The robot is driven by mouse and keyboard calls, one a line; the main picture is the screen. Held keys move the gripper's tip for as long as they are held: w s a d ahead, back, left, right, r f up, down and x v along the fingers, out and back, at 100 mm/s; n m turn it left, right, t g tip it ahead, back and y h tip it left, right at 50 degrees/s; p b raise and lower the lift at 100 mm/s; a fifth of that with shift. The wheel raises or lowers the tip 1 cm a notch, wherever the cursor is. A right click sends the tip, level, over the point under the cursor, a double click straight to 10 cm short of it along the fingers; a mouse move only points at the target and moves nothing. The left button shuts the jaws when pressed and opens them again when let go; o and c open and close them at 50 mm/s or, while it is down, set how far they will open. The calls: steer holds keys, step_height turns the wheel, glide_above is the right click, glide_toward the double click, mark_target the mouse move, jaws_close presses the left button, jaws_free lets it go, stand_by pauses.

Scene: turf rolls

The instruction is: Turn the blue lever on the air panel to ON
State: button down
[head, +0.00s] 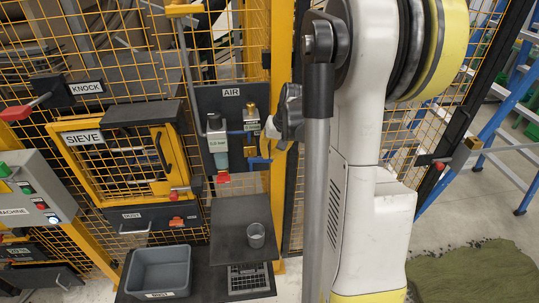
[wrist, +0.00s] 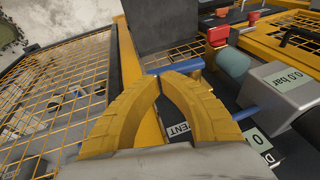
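The dark air panel (head: 207,100) hangs on the yellow mesh fence, with an AIR label, a brass fitting and a gauge (head: 217,142) that appears to read 0.0 bar. The blue lever (wrist: 180,67) lies crosswise just beyond my fingertips in the wrist view. In the head view, a blue piece of it (head: 258,160) shows below my gripper (head: 266,148), at the panel's right edge. In the wrist view, my gripper's yellow fingers (wrist: 160,78) curve together and their tips meet. I cannot tell whether the tips touch the lever. The fingers partly cover a VENT label.
A dark shelf (head: 230,241) with a clear cup (head: 256,235) is below the panel. A grey bin (head: 160,270) stands lower left. The sieve box (head: 100,160) is left of the panel. A blue pipe (wrist: 246,112) and the gauge body (wrist: 287,86) are close right of my fingers.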

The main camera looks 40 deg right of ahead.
steer(key=y+b, duration=0.1)
steer(key=f+t+b, duration=0.1)
steer(key=f+t+y+b, duration=0.1)
steer(key=shift+s+d+f+m+y+b, duration=0.1)
steer(key=shift+d+f+m+y+b, duration=0.2)
steer(key=shift+b, duration=0.1)
steer(key=f+t+y+b, duration=0.1)
steer(key=t+y+b, duration=0.1)
steer(key=b, duration=0.2)
steer(key=w+a+f+m+t+y+b, duration=0.1)
steer(key=t+y+b, duration=0.1)
steer(key=b, duration=0.2)
steer(key=a+f+t+y+b, duration=0.1)
steer(key=f+t+y+b, duration=0.1)
steer(key=b, duration=0.3)
steer(key=shift+w+a+m+y, duration=0.2)
steer(key=shift+m+y, duration=0.1)
steer(key=shift+y, duration=0.2)
steer(key=shift+d, duration=0.1)
